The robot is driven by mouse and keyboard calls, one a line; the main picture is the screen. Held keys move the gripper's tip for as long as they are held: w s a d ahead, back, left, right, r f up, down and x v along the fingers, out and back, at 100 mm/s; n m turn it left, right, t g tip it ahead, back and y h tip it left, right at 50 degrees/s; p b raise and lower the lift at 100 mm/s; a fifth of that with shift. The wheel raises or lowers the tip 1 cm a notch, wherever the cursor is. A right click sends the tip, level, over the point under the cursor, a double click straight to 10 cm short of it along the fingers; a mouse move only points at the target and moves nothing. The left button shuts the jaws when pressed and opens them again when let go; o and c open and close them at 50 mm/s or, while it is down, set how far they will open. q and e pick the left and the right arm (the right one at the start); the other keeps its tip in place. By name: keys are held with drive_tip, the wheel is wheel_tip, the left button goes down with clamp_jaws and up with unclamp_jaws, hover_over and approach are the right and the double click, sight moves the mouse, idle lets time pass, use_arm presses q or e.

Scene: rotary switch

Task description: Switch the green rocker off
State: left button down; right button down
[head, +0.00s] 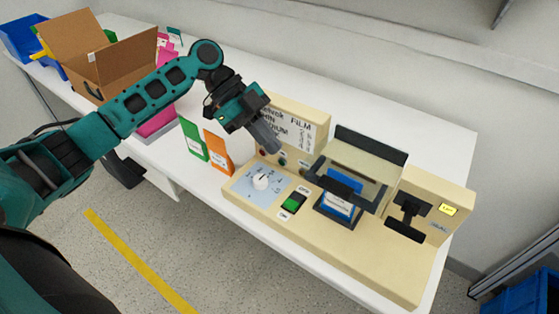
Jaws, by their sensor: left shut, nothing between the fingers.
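The green rocker (293,202) sits in a dark frame on the front part of a beige machine (372,266), with small labels above and below it. Its tilt is too small to tell. A white rotary knob (261,182) on a pale blue dial plate is to its left. My left gripper (272,147) is shut and empty. It points down over the machine's back left part, above and left of the rocker and apart from it. My right gripper is not in view.
A clear-lidded bay (352,178) with a dark frame stands right of the rocker. A black lever (408,214) is farther right. Green (194,139) and orange (217,151) cards stand left of the machine. An open cardboard box (118,67) is at the far left.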

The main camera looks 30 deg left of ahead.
use_arm(q)
drive_tip(key=shift+w+v, duration=0.1)
drive_tip(key=shift+v, duration=0.65)
drive_tip(key=shift+w+v, duration=0.15)
drive_tip(key=shift+v, duration=0.65)
drive_tip(key=shift+f, duration=0.1)
